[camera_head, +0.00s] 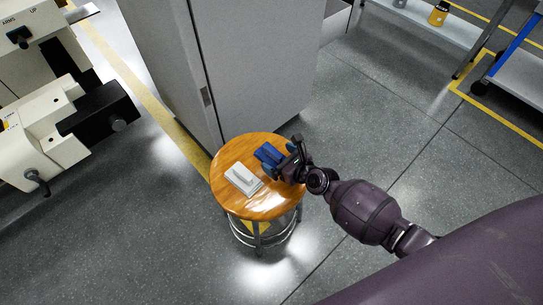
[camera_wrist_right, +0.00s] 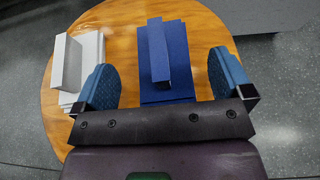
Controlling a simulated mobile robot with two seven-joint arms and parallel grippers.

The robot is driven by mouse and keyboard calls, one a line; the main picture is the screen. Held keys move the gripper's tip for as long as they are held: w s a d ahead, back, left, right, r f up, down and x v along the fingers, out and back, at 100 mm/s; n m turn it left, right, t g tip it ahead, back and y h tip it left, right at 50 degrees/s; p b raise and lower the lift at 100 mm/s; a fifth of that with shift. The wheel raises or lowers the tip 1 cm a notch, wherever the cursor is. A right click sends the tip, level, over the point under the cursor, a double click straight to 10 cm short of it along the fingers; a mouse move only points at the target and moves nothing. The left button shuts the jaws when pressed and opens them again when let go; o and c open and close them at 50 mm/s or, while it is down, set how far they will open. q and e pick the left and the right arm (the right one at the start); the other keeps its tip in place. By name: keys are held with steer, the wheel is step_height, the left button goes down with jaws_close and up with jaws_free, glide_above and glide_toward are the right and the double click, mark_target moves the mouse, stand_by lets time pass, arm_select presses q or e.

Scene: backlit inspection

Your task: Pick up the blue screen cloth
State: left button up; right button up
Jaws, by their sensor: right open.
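The blue screen cloth (camera_head: 268,154) lies on a round wooden stool, partly hidden by my right gripper in the head view. In the right wrist view the blue cloth (camera_wrist_right: 179,50) is a flat folded stack with a raised ridge along its top. My right gripper (camera_head: 295,160) is open above the stool. In the right wrist view its two blue-padded fingers (camera_wrist_right: 165,85) stand apart, with the near part of the cloth showing between them. The fingers do not visibly touch the cloth. My left gripper is not in view.
A white folded cloth (camera_head: 243,179) lies left of the blue one, close to the left finger in the wrist view. The wooden stool top (camera_head: 264,206) has bare room at its front. A grey cabinet (camera_head: 262,70) stands behind the stool. Cream machinery (camera_head: 62,140) is at left.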

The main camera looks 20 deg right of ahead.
mark_target(267, 153)
steer(key=shift+w+a+f, duration=0.35)
steer(key=shift+w+f, duration=0.3)
steer(key=shift+w, duration=0.1)
steer(key=shift+w+a, duration=0.1)
steer(key=shift+w, duration=0.25)
steer(key=shift+r, duration=0.1)
steer(key=c, duration=1)
